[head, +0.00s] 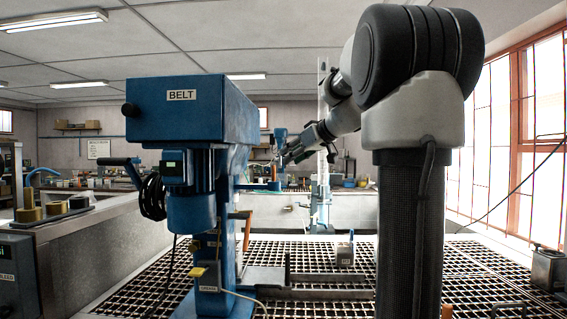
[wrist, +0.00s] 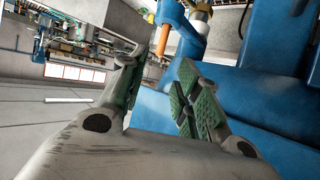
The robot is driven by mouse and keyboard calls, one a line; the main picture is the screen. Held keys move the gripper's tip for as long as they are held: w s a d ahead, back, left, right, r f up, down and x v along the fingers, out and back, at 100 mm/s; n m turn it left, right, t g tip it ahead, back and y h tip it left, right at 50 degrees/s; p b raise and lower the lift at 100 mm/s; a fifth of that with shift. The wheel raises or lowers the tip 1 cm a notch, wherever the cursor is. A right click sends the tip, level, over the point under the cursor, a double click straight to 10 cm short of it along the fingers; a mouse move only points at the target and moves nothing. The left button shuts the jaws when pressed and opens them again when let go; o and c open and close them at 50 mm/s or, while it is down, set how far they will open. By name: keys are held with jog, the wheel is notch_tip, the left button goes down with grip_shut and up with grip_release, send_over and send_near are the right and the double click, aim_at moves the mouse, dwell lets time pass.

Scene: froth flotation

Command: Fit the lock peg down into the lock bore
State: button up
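My gripper (head: 287,153) is at the far side of the blue BELT machine (head: 190,112), just right of its housing in the head view. In the wrist view my gripper (wrist: 177,72) has its green-padded fingers apart, with nothing between them. An orange rod (wrist: 190,46) stands beyond the fingertips, close to blue machine parts; it may be the lock peg. A small orange upright piece (head: 274,172) shows below my gripper in the head view, above a dark blue disc (head: 274,186). I cannot make out the lock bore in either view.
A large blue body (wrist: 245,95) fills the right of the wrist view, close to the right finger. The floor is a metal grating (head: 340,250). A small grey-blue box (head: 345,254) stands on it. A bench with brass-coloured pieces (head: 30,212) is at the left.

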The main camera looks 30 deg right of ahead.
jog(key=s+a+f+g, duration=0.5)
jog(key=s+a+f, duration=0.6)
jog(key=s, duration=0.4)
jog(key=s+f+m+g+h, duration=0.2)
jog(key=s+f+g, duration=0.1)
jog(key=s+f, duration=1.1)
jog(key=shift+s+a, duration=0.4)
jog(key=shift+s, duration=0.7)
jog(key=shift+o, duration=0.4)
